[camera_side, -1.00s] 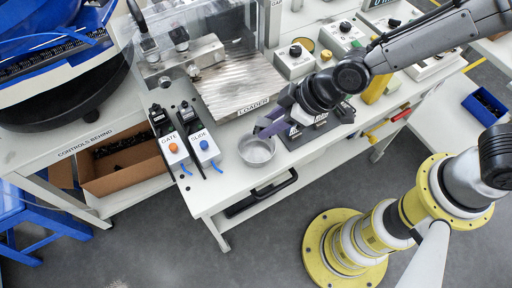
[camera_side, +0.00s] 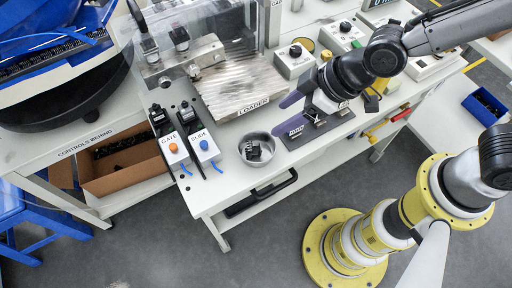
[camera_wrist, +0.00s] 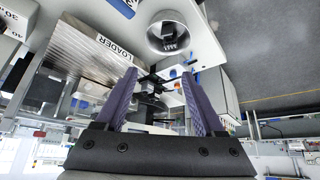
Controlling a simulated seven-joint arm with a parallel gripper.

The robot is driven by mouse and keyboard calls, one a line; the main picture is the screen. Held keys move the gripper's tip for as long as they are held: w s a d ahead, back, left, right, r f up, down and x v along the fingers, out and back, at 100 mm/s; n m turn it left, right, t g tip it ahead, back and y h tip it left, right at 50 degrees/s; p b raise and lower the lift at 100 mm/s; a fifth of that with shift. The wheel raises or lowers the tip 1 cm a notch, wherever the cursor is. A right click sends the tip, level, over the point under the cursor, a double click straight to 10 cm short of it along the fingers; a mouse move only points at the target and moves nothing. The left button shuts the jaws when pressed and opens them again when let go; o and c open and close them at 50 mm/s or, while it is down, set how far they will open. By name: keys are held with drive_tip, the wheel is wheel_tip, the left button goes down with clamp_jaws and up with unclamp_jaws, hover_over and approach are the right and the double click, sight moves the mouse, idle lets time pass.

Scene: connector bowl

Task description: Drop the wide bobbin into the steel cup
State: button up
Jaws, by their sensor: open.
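The steel cup (camera_side: 246,162) stands on the white bench, left of the dark labelled rack (camera_side: 312,133). A dark piece (camera_side: 253,150) lies inside the cup; it also shows in the cup in the wrist view (camera_wrist: 170,40). It appears to be the bobbin, but it is too small to tell its width. My gripper (camera_side: 286,112) is open, its purple fingers spread above the rack, right of and apart from the cup. In the wrist view my gripper (camera_wrist: 159,77) shows a dark piece (camera_wrist: 150,86) beyond the fingertips, seemingly on the rack and not gripped.
The GATE box (camera_side: 173,148) and SLIDE box (camera_side: 205,147) stand left of the cup. The LOADER plate (camera_side: 238,85) lies behind it. Button boxes (camera_side: 294,60) stand at the back right.

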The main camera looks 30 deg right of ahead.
drive_tip(key=v, duration=0.8)
drive_tip(key=shift+r, duration=0.2)
drive_tip(key=shift+s+d, duration=0.1)
drive_tip(key=w+d+r+m+t+h, duration=0.3)
drive_tip(key=d+r, duration=0.4)
drive_tip(key=d, duration=0.6)
drive_tip(key=s+d+f+m+g+h, duration=0.1)
drive_tip(key=s+d+m+g, duration=0.1)
drive_tip(key=s+d+m, duration=0.4)
drive_tip(key=s+d, duration=0.4)
drive_tip(key=s, duration=0.2)
drive_tip(key=shift+s+f+h, duration=0.3)
drive_tip(key=shift+s+f, duration=0.1)
idle(0.6)
